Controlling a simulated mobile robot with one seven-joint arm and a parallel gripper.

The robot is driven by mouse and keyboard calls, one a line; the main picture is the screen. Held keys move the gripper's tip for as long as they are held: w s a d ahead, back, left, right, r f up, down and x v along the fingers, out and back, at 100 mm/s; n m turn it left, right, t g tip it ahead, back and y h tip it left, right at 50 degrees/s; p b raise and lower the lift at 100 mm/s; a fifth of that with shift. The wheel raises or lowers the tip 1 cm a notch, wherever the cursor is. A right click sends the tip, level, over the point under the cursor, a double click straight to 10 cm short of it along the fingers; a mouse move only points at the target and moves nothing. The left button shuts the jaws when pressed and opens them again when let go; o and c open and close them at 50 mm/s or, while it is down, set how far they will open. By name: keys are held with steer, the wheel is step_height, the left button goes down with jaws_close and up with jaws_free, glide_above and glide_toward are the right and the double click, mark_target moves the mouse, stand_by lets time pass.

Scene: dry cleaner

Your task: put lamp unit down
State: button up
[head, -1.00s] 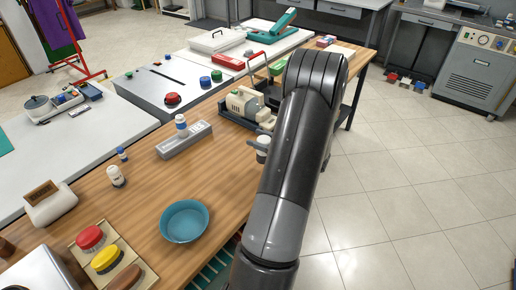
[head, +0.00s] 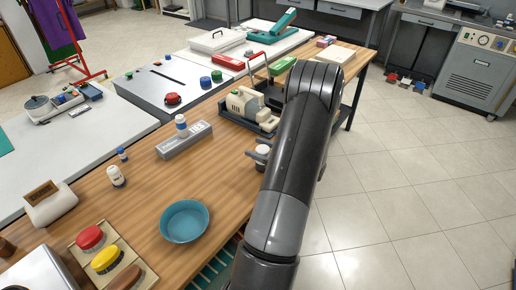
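My arm reaches over the wooden bench, and its forearm hides most of my gripper (head: 258,149). Only grey finger parts show at the arm's left edge. A small white, round-sided thing (head: 262,159) shows right by the fingers, low over the bench top or on it; it may be the lamp unit, but I cannot tell for sure. I cannot see whether the fingers grip it or stand apart from it, nor whether it touches the wood.
On the wooden bench (head: 226,166) are a teal bowl (head: 184,221), a grey block with a white bottle (head: 184,140), and a beige machine in a dark tray (head: 248,107). Brushes (head: 106,259) lie at front left. Bare wood lies between bowl and tray.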

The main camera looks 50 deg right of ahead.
steer(key=shift+o, duration=0.9)
steer(key=shift+r, duration=0.15)
steer(key=s+d, duration=0.2)
steer(key=s, duration=1)
